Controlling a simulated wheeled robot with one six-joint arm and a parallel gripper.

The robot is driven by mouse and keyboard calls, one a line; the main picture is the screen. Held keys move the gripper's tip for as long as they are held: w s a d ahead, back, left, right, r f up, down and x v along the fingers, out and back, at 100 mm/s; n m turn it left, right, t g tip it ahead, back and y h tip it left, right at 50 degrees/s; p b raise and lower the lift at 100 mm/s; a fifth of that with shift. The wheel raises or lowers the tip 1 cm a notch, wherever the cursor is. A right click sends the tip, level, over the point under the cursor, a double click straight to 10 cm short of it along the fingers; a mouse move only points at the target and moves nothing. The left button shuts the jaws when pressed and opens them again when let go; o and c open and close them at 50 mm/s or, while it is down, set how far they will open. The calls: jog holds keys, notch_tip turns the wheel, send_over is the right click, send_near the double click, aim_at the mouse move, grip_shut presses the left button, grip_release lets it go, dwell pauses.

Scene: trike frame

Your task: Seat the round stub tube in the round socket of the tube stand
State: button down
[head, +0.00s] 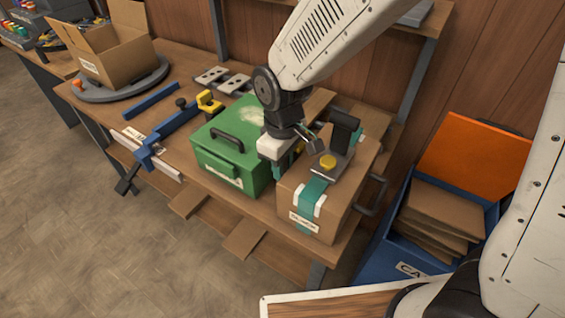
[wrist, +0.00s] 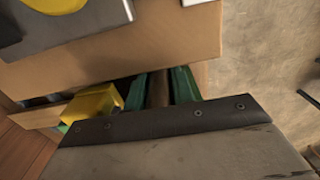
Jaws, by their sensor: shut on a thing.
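My gripper (head: 284,168) is down between the green metal box and the cardboard box, mostly hidden in the head view. In the wrist view its two green fingers (wrist: 160,88) are closed on a narrow brown piece (wrist: 158,90), which looks like the stub tube. Only a short length of it shows, and its lower end is hidden. A yellow block (wrist: 94,102) sits left of the fingers in the wrist view; I cannot tell whether it belongs to the tube stand. The round socket cannot be made out in either view.
The green box (head: 216,171) is close left. A blue clamp (head: 172,128) lies farther left; a blue bin (head: 405,254) stands right.

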jog(key=shift+f, duration=0.1)
jog(key=c, duration=1.2)
grip_release()
notch_tip(320, 180, up, 12)
jog(key=shift+f, duration=0.2)
jog(key=shift+o, duration=0.5)
jog(key=shift+s+f, duration=0.1)
jog(key=shift+f, duration=0.6)
notch_tip(320, 180, down, 8)
jog(key=shift+w+a, duration=0.15)
jog(key=shift+w, duration=0.05)
